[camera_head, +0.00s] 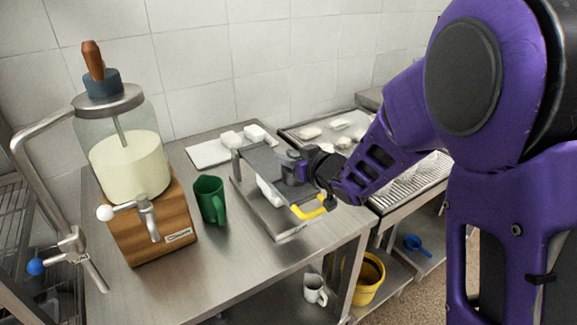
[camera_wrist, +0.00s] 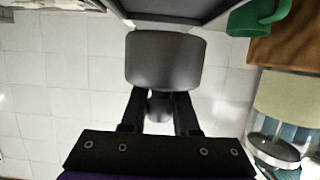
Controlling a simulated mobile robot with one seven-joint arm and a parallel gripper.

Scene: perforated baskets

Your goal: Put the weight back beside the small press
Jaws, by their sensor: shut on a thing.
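The weight is a dark grey cylinder (camera_head: 292,168) with a small knob, held at or just over the top plate of the small press. I cannot tell whether it touches the plate. My gripper (camera_head: 314,166) is shut on the weight's knob. In the wrist view the fingers (camera_wrist: 160,106) close around the knob, with the weight's broad body (camera_wrist: 165,62) beyond them. A white block (camera_head: 268,192) sits under the plate. The press's edge shows at the top of the wrist view (camera_wrist: 180,8).
A green jug (camera_head: 210,200) stands left of the press, near a glass dispenser (camera_head: 128,165) on a wooden base. A white board (camera_head: 207,153) with white pieces lies behind. A tray (camera_head: 300,134) with white pieces is at the back right. The front of the steel table (camera_head: 235,262) is clear.

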